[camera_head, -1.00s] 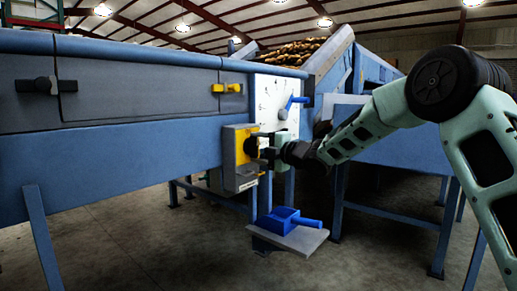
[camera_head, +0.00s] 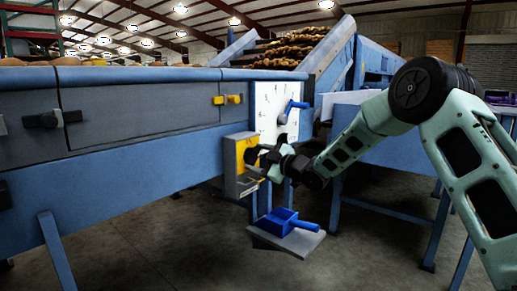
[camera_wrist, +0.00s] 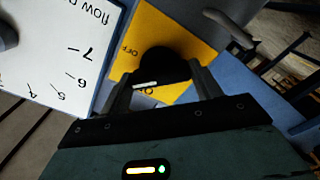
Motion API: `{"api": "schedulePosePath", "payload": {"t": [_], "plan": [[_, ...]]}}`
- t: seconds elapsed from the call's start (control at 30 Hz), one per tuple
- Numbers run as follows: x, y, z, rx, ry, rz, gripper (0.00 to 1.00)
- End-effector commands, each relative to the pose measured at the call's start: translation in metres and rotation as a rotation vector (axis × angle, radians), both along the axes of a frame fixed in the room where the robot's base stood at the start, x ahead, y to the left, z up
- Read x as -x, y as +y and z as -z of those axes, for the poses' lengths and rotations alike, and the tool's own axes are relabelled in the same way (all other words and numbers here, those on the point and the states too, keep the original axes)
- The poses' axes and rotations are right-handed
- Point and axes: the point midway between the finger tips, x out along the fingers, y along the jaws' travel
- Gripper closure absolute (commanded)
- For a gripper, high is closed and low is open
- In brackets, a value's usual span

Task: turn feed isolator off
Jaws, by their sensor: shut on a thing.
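The feed isolator is a grey box (camera_head: 232,172) with a yellow face (camera_head: 240,147) on the blue machine. Its round black knob (camera_wrist: 166,64) has a white mark at its edge, close to the partly hidden "ON" lettering in the wrist view. "OFF" is printed on the yellow plate (camera_wrist: 188,28) to the left of the knob. My gripper (camera_wrist: 165,82) is shut on the knob, one finger on either side. In the head view my gripper (camera_head: 262,158) reaches the box from the right, tilted, and partly hides the knob.
A white flow dial panel (camera_head: 270,98) with a blue lever (camera_head: 297,105) is just above and right of the isolator. A blue-handled part (camera_head: 283,218) sits on a grey plate below. A yellow latch (camera_head: 228,99) is at upper left. Potatoes (camera_head: 295,47) lie on the conveyor.

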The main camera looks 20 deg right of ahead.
Motion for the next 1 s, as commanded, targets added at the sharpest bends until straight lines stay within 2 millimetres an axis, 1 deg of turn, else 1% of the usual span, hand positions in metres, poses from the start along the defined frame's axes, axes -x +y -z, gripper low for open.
{"api": "schedulePosePath", "payload": {"t": [0.03,0.6,0.8,1.0], "plan": [[0.0002,-0.0006,-0.0042,-0.037,0.031,0.001,0.59],[0.0003,-0.0012,-0.0022,-0.450,0.331,0.003,0.59],[0.0003,-0.0006,-0.0011,-0.549,0.403,0.001,0.59],[0.0004,-0.0005,0.0006,-0.609,0.446,0.001,0.59]]}}
